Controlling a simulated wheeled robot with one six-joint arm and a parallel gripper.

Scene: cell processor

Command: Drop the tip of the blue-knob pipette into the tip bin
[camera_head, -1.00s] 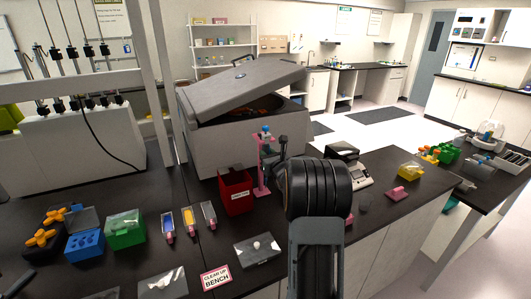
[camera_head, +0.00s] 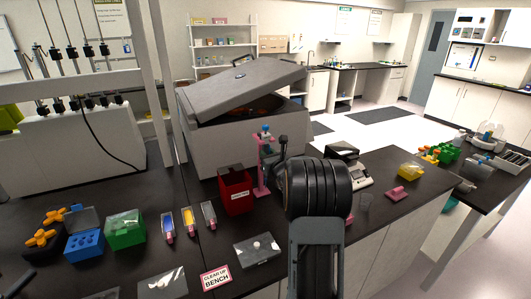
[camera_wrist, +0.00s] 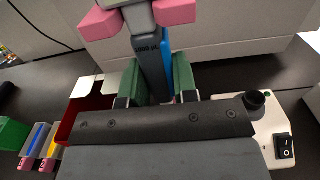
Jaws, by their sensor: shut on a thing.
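The blue-knob pipette (camera_head: 265,130) is upright at the pink stand (camera_head: 262,190) behind the middle of the bench. In the wrist view its dark body with a blue strip (camera_wrist: 168,62) runs between the green fingers, with pink stand arms on both sides above. My gripper (camera_wrist: 158,88) is shut on the pipette; it shows small in the head view (camera_head: 272,152). I cannot tell whether the pipette is clear of the stand. Its tip is hidden. The red tip bin (camera_head: 236,197), open at the top, stands just left of the stand and shows at left in the wrist view (camera_wrist: 68,128).
A large grey centrifuge (camera_head: 240,135) with a raised lid stands right behind the stand. A balance (camera_head: 359,177) is to the right. Blue and green boxes (camera_head: 125,229) and several small coloured packs are at left. A flat case (camera_head: 258,250) lies in front.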

